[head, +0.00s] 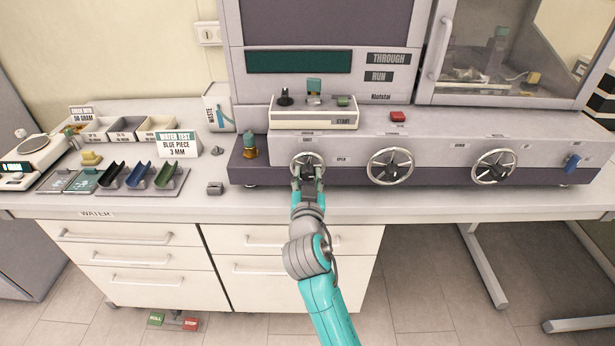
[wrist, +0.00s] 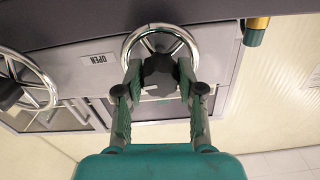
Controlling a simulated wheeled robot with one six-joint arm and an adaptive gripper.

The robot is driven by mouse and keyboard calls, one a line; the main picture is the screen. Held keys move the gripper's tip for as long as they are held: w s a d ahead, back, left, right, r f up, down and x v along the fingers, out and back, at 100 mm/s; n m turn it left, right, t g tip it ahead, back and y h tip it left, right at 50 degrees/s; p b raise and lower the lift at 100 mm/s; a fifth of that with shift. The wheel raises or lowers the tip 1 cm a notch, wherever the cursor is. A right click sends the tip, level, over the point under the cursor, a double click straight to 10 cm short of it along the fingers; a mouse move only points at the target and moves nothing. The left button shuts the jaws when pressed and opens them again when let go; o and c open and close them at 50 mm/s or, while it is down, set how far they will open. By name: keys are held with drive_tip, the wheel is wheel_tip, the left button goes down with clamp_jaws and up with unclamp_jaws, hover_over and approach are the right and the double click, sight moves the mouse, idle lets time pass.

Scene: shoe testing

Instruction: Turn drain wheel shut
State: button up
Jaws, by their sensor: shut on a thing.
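The leftmost of three chrome handwheels (head: 294,161) sits on the front of the grey machine. Its small label is too small to read, so I cannot confirm from print that it is the drain wheel. My gripper (head: 307,176) is at this wheel, reaching up from below. In the wrist view, the chrome rim (wrist: 133,42) shows behind my gripper (wrist: 160,82), whose fingers close on both sides of the dark hub (wrist: 160,72). An "OPEN" mark is beside the wheel. The fingers hide part of the wheel.
Two more wheels, the middle one (head: 390,166) and the right one (head: 493,166), are on the same panel. A brass-and-green fitting (head: 249,146) stands just left of the held wheel. A small grey block (head: 215,188) lies on the bench. Floor pedals (head: 172,321) are below.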

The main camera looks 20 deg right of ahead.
drive_tip(key=n, duration=0.3)
drive_tip(key=shift+n, duration=0.4)
drive_tip(key=n, duration=0.4)
drive_tip(key=shift+n, duration=0.3)
drive_tip(key=n, duration=0.4)
drive_tip(key=shift+d, duration=0.1)
drive_tip(key=shift+r+n, duration=0.1)
drive_tip(key=shift+n, duration=2)
drive_tip(key=o, duration=1.1)
drive_tip(key=shift+o, duration=0.2)
drive_tip(key=v, duration=1.2)
